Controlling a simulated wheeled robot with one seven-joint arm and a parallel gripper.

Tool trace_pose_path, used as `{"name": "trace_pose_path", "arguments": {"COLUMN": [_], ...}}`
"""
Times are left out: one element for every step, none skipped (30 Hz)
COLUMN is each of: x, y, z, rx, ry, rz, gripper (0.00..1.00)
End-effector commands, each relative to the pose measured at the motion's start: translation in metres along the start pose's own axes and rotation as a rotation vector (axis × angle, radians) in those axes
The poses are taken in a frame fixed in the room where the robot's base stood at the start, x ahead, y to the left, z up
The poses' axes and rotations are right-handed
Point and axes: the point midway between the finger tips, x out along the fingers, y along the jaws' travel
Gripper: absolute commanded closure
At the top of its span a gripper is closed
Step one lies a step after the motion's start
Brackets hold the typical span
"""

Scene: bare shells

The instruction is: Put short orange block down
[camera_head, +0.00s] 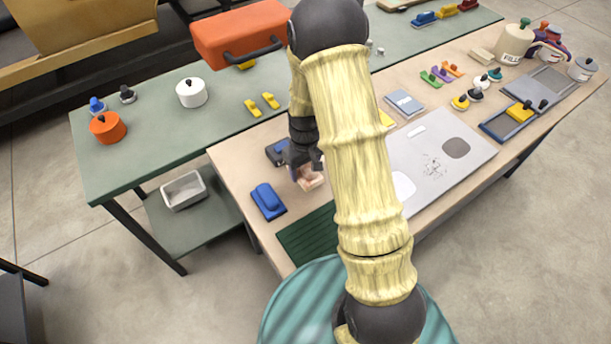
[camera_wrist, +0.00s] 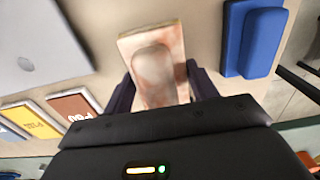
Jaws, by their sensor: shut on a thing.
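My gripper (camera_head: 304,164) points down over the near left part of the beige table and is shut on a short pale orange block (camera_head: 310,181). In the wrist view, the block (camera_wrist: 152,45) lies between the two dark fingers of my gripper (camera_wrist: 160,88). It has a flat, blotchy pale orange base with a rounded piece on top. It is at or just above the tabletop; I cannot tell whether it touches. My arm hides part of the table to its right.
A blue block (camera_head: 268,201) lies close by, also in the wrist view (camera_wrist: 256,40). A dark tray-like item (camera_head: 277,152) is just behind my gripper. A dark green ribbed mat (camera_head: 308,238) lies nearer, and a large grey board (camera_head: 441,160) lies right of my arm.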

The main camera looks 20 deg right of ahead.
Motion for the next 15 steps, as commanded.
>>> {"name": "trace_pose_path", "arguments": {"x": [0.0,0.0,0.002,0.003,0.006,0.011,0.015,0.019,0.024,0.028,0.032,0.036,0.039,0.04,0.042], "y": [0.0,0.0,0.0,0.0,0.0,0.0,0.0,0.0,0.0,0.0,0.0,0.0,0.0,0.0,0.0], "z": [0.0,0.0,0.0,0.0,0.0,0.001,0.001,0.001,0.001,0.001,0.001,0.001,0.001,0.001,0.001], "rx": [0.0,0.0,0.0,0.0,0.0,0.0,-0.001,-0.001,-0.001,-0.001,-0.001,-0.001,0.0,0.0,0.0], "ry": [0.0,0.0,-0.001,-0.001,-0.002,-0.003,-0.004,-0.004,-0.004,-0.004,-0.004,-0.002,-0.002,-0.002,-0.001], "rz": [0.0,0.0,0.0,0.0,-0.001,-0.001,-0.001,-0.001,-0.001,-0.001,-0.001,-0.001,-0.001,-0.001,-0.001], "gripper": [0.67,0.67,0.67,0.67,0.67,0.67,0.67,0.67,0.67,0.67,0.67,0.67,0.67,0.67,0.67]}}
